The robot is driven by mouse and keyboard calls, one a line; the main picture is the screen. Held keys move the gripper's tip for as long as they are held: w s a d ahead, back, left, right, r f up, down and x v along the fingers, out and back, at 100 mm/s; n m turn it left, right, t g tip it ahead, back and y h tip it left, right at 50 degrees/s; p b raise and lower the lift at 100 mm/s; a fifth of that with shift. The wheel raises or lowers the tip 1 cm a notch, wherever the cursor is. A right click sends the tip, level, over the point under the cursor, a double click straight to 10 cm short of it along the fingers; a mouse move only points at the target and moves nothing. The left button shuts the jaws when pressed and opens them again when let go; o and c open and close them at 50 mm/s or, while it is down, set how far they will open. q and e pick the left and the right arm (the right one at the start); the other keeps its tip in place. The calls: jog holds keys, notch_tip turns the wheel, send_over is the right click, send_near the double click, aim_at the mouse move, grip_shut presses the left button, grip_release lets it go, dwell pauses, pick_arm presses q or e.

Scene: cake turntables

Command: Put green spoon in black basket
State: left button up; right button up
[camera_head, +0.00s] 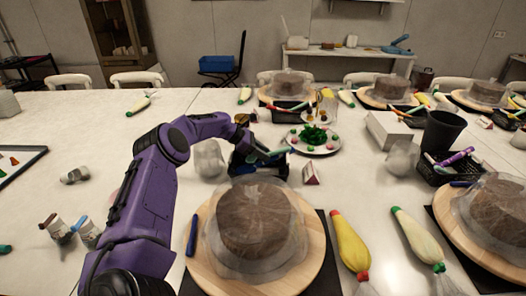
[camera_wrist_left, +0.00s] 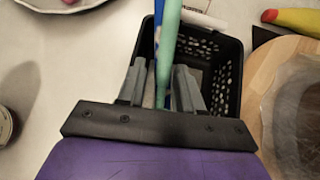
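The green spoon (camera_head: 277,153) is a teal-green stick at my left gripper (camera_head: 262,157), over the small black basket (camera_head: 247,169) behind the nearest cake. In the left wrist view, the spoon's handle (camera_wrist_left: 168,40) runs between the two grey fingers of my left gripper (camera_wrist_left: 161,66). The fingers stand apart, with gaps beside the handle. The black basket (camera_wrist_left: 228,75) with perforated walls lies beneath them. A blue stick (camera_wrist_left: 157,36) shows beside the spoon. The spoon's lower end is hidden by the gripper. My right gripper is out of view.
A cake on a round wooden board (camera_head: 310,262) stands just in front. A plate with green and pink items (camera_head: 313,139) lies behind the basket. Piping bags (camera_head: 349,243) lie to the right. A black cup (camera_head: 443,131) and another basket (camera_head: 432,176) stand further right.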

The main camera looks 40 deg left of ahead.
pick_arm(q)
jog(key=shift+o, duration=0.4)
jog(key=f, duration=0.2)
jog(key=shift+w+a+f, duration=0.2)
jog(key=shift+a+f, duration=0.15)
jog(key=shift+a, duration=0.05)
jog(key=shift+s+r, duration=0.15)
jog(key=shift+r, duration=0.15)
jog(key=v, duration=0.9)
jog(key=shift+a+r, duration=0.15)
jog(key=shift+a, duration=0.3)
jog(key=shift+s, duration=0.1)
